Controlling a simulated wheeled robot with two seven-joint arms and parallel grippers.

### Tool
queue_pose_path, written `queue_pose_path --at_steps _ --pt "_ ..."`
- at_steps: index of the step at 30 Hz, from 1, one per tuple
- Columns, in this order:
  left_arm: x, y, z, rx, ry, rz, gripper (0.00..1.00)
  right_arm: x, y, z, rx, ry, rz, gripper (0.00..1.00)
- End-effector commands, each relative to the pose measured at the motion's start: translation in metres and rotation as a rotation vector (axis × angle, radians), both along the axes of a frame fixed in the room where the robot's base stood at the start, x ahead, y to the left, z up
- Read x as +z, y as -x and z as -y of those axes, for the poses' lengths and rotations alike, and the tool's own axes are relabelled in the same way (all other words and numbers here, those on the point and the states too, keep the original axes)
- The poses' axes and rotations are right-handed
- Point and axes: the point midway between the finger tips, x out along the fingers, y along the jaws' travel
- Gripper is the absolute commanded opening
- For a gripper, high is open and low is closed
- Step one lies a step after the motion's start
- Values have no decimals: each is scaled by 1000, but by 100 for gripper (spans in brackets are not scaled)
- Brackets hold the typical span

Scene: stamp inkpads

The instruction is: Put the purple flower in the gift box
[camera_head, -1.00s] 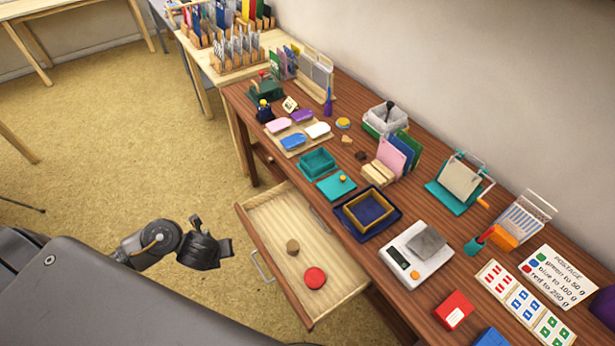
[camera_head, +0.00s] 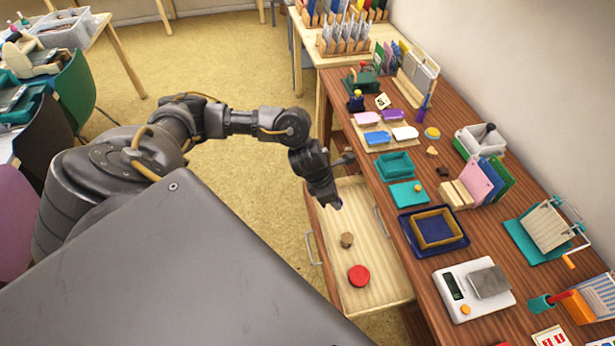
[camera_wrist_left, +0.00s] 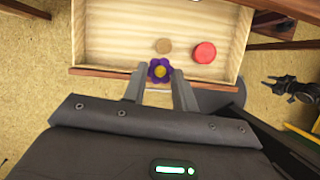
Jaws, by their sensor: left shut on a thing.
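My left gripper (camera_head: 328,196) is shut on the purple flower (camera_wrist_left: 159,71), which has a yellow centre and shows between the fingertips in the left wrist view. In the head view the flower is mostly hidden; a trace of purple shows at the fingertips. No box is labelled as the gift box; an open teal box (camera_head: 394,164) stands on the desk beside a flat teal piece with a yellow knob (camera_head: 408,196). A dark gripper, seemingly my right one (camera_wrist_left: 284,88), shows at the right of the wrist view.
The drawer holds a red round tin (camera_head: 358,276) and a small brown disc (camera_head: 347,240). On the desk are a navy tray (camera_head: 420,248) with a yellowish frame, a scale (camera_head: 455,300) and coloured inkpads (camera_head: 378,138). The drawer's middle has free room.

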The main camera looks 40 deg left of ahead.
Motion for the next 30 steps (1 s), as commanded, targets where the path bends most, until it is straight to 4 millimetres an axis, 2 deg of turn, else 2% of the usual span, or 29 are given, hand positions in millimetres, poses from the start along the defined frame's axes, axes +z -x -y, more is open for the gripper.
queue_pose_path --at_steps 1,6,12,18,21,24,30 --pt "16 -10 8 -115 -6 14 7 0 -1 0 0 0 1 36" --pt "58 -17 24 -522 -18 17 7 0 -2 -1 0 -1 3 36" --pt "115 -12 18 -940 -23 19 7 0 -3 -1 -1 -2 4 36" --pt "167 -1 18 -1268 -14 20 7 0 -4 -1 -1 -1 5 36" --pt "184 4 34 -1426 -10 17 7 0 -4 -1 -1 -1 5 36" --pt "189 8 49 -1515 -6 13 7 0 -4 -2 -1 -2 6 36" --pt "192 10 57 -1561 -3 12 7 0 -5 0 0 0 6 36"
